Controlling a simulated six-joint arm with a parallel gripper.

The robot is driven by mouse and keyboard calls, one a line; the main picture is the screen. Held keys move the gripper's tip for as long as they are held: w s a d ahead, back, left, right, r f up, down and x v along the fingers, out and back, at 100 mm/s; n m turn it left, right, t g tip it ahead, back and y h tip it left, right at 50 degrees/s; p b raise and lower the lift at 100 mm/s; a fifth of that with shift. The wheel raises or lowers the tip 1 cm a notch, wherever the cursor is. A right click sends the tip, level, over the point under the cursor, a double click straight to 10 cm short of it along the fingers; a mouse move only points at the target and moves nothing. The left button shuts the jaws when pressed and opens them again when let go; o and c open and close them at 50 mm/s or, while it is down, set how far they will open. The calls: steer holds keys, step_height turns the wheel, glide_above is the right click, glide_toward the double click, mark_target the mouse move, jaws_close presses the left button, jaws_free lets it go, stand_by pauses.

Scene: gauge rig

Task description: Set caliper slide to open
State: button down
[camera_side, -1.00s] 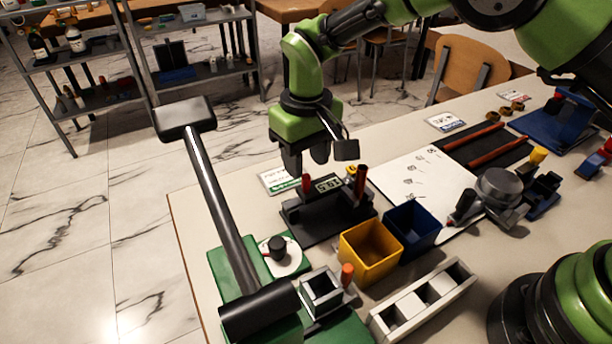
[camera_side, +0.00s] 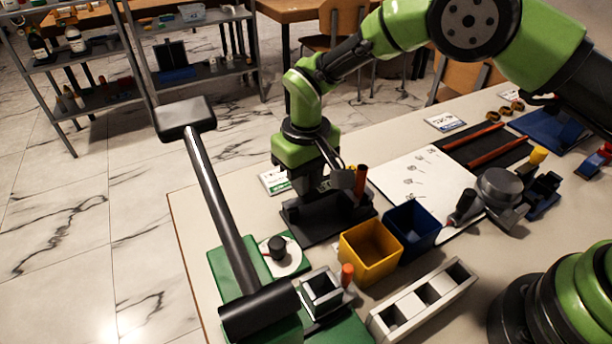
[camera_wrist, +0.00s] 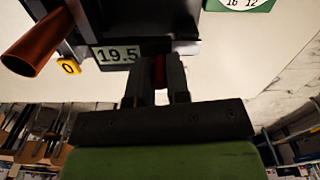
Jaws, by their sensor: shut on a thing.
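The caliper is a black gauge on a dark base (camera_side: 318,228) at the middle of the bench. In the wrist view its display (camera_wrist: 117,54) reads 19.5. A small red handle (camera_wrist: 159,71) shows between my two fingers there. My gripper (camera_side: 318,194) is down over the caliper. In the wrist view my gripper (camera_wrist: 156,82) is shut on the red handle. In the side view my gripper hides the red handle and the display. A brown-orange post (camera_side: 361,181) stands at the right end of the caliper, and a yellow "0" tag (camera_wrist: 68,67) is near the display.
A yellow bin (camera_side: 369,254) and a blue bin (camera_side: 412,228) stand close in front and right. A round dial (camera_side: 284,256) on a green plate and a long black-handled lever (camera_side: 222,205) are at the left front. A white sheet (camera_side: 420,180) lies behind right.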

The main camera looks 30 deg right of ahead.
steer(key=shift+a, duration=1.6)
steer(key=c, duration=1.1)
jaws_free()
steer(key=shift+r, duration=0.1)
step_height(320, 180, up, 10)
steer(key=shift+d, duration=0.1)
